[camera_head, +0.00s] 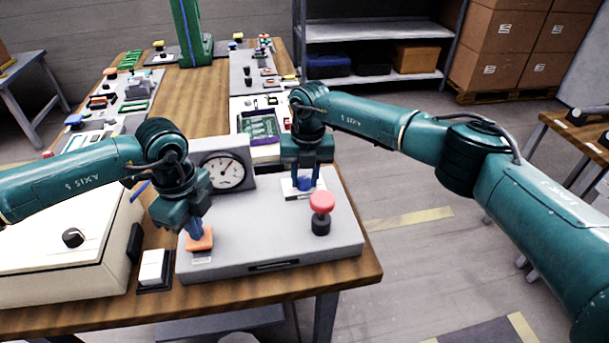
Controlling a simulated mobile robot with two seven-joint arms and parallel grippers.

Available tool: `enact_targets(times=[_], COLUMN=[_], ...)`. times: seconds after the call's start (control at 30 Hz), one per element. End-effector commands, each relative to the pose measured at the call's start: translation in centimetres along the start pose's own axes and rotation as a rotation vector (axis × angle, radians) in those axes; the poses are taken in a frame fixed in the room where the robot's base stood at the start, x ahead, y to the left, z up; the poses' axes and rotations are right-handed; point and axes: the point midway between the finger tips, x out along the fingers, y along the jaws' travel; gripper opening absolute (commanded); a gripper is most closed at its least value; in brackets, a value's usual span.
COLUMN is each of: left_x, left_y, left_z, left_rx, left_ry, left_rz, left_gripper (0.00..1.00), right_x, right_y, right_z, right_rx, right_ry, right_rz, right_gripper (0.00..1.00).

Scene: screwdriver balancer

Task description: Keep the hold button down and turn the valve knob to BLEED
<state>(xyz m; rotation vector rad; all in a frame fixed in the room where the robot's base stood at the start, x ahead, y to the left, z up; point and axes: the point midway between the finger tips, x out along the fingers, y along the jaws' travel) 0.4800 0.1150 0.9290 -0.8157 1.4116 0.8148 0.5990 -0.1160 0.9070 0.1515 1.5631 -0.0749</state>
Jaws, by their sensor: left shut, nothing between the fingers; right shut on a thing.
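A grey panel box (275,235) sits at the front of the wooden bench. My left gripper (195,232) is shut and empty, its fingertips down on the orange hold button (203,242) at the panel's front left. Whether the button is pressed in cannot be told. A round gauge (223,171) stands at the panel's back left.
A white rocker switch (152,267) and a cream box with a black knob (73,238) lie to the left. A green circuit board (258,126) is behind.

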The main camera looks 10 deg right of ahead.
Motion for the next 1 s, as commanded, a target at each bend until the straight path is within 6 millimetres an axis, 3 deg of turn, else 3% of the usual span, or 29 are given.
enact_targets(times=[1.0], left_x=[0.29], left_y=[0.08], left_z=[-0.03], left_rx=[0.000], left_ry=[0.001], left_rz=[0.003], left_gripper=[0.00], right_x=[-0.06], right_y=[0.08], right_z=[0.14], right_rx=[-0.928], right_ry=[0.046], right_rz=[0.001], right_gripper=[0.07])
